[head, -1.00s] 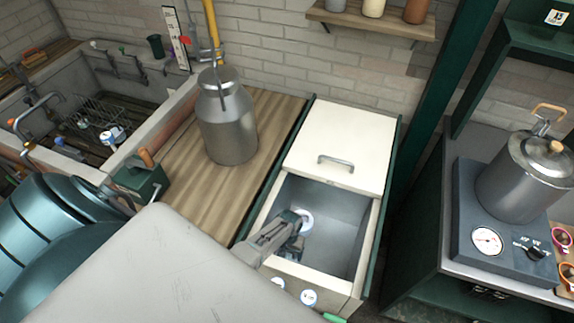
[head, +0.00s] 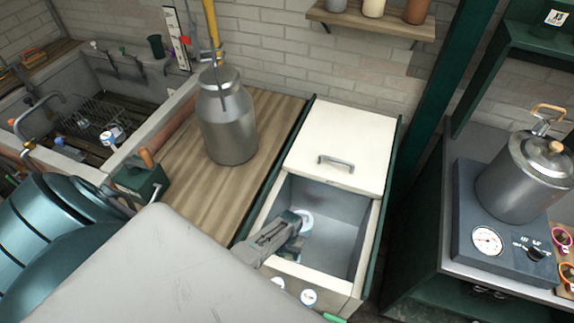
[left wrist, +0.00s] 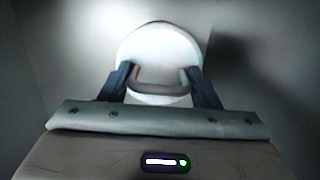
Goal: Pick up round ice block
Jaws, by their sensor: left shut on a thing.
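The round ice block (left wrist: 158,50) is a pale disc with a grey bar-like handle across it in the left wrist view. It also shows in the head view (head: 306,220), low in the open chest at its left side. My left gripper (left wrist: 158,84) has one dark finger on each side of the handle and is shut on the block. In the head view my left gripper (head: 298,222) reaches down into the chest and partly hides the block. My right gripper is not in view.
The open chest (head: 368,240) has metal inner walls close around my gripper and a white lid (head: 340,140) behind the opening. A milk can (head: 228,125) stands on the wooden counter (head: 185,195) to the left. A pot (head: 525,180) stands on a stove at the right.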

